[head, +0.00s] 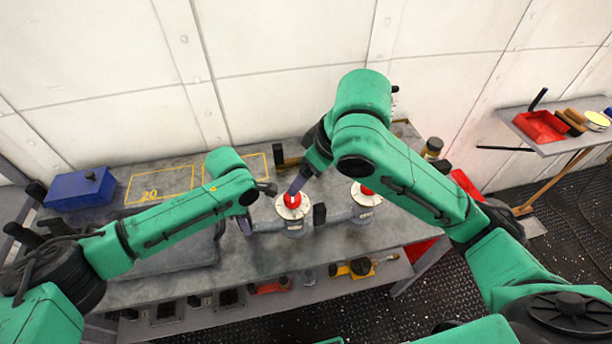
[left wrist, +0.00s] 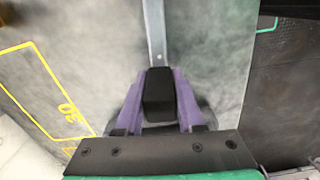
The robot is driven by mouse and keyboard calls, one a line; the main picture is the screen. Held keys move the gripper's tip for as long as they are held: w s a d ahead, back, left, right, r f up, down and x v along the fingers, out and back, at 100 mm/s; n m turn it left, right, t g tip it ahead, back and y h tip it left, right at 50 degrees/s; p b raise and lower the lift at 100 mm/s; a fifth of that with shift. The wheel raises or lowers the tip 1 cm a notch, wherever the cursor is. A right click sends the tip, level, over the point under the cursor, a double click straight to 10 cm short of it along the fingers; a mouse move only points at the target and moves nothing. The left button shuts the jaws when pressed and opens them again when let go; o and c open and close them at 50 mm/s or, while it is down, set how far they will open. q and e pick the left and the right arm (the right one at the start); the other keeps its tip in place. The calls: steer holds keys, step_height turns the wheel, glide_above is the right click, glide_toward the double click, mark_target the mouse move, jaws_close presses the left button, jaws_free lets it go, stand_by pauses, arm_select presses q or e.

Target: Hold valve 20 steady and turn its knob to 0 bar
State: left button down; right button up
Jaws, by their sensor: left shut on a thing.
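A valve (head: 294,229) with a white dial and a red knob stands on the grey bench. A bar runs left from it to a black grip block, which shows in the left wrist view (left wrist: 159,97). My left gripper (head: 246,226) has its purple fingers on both sides of that block, shut on it; the left wrist view shows this (left wrist: 158,88). My right gripper (head: 296,190) points down at the red knob (head: 292,200) from above. Its fingers overlap the knob, and their opening is unclear. The dial's reading is too small to make out.
A second valve (head: 366,197) with a red knob stands close to the right, its black grip block (head: 319,214) between the two. Yellow outlines, one marked 20 (head: 150,194), are on the bench (head: 110,215). A blue box (head: 80,188) sits at the left end.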

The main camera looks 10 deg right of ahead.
arm_select(q)
steer(key=shift+c, duration=2.2)
jaws_free()
